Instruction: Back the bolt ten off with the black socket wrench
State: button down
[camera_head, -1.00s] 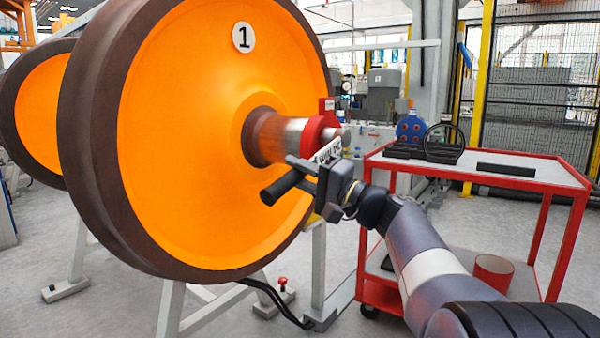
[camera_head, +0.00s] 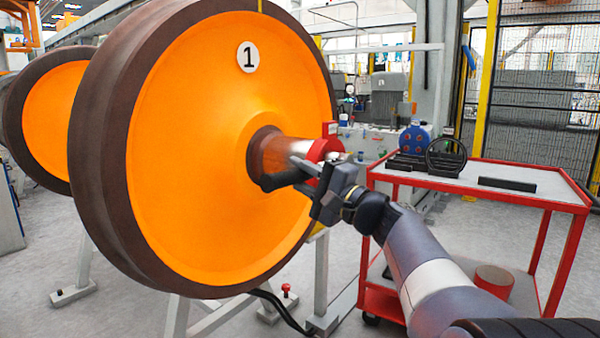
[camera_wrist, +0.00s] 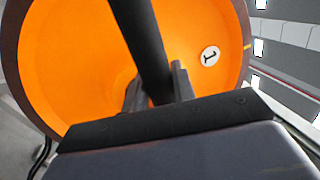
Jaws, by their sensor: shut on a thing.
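The orange wheel with a brown rim (camera_head: 200,150) bears a round "1" label. From its hub an axle end (camera_head: 283,153) sticks out, with a red collar (camera_head: 322,150) near its tip. My gripper (camera_head: 308,178) is in front of the axle end and is shut on a black bar-shaped tool (camera_head: 280,180), seemingly the black socket wrench. In the wrist view the tool (camera_wrist: 147,45) runs up between the fingers of my gripper (camera_wrist: 156,90), with the orange wheel face behind. The tool's working end is not clear. I cannot make out bolt ten; the gripper covers part of the axle end.
A red cart (camera_head: 480,180) stands at right with a black ring (camera_head: 446,150), a blue round part (camera_head: 414,138) and a black bar (camera_head: 507,185) on top. A red cylinder (camera_head: 494,279) is on its lower shelf. A second orange wheel (camera_head: 50,125) stands at left.

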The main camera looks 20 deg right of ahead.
notch_tip(320, 180, up, 3)
jog(key=m+p, duration=0.1)
jog(key=p, duration=0.1)
jog(key=m+h+p, duration=0.1)
jog(key=p, duration=0.1)
jog(key=shift+w+d+r+t, duration=0.1)
jog(key=shift+d+r+t, duration=0.1)
jog(key=shift+t, duration=0.1)
jog(key=shift+w+r+m+p, duration=0.1)
jog(key=shift+r+m+p, duration=0.3)
jog(key=shift+m+p, duration=0.25)
jog(key=shift+d, duration=0.1)
jog(key=shift+f, duration=0.1)
jog(key=p, duration=0.1)
jog(key=r+m+p, duration=0.1)
jog(key=r+p, duration=0.1)
jog(key=shift+w+d+r+m+h, duration=0.15)
jog(key=shift+w+d+m+h, duration=0.05)
jog(key=shift+d+m+h, duration=0.1)
jog(key=p, duration=0.1)
jog(key=r+m+p, duration=0.1)
jog(key=m+p, duration=0.1)
jog(key=shift+w+d+r+h, duration=0.3)
jog(key=shift+h, duration=0.1)
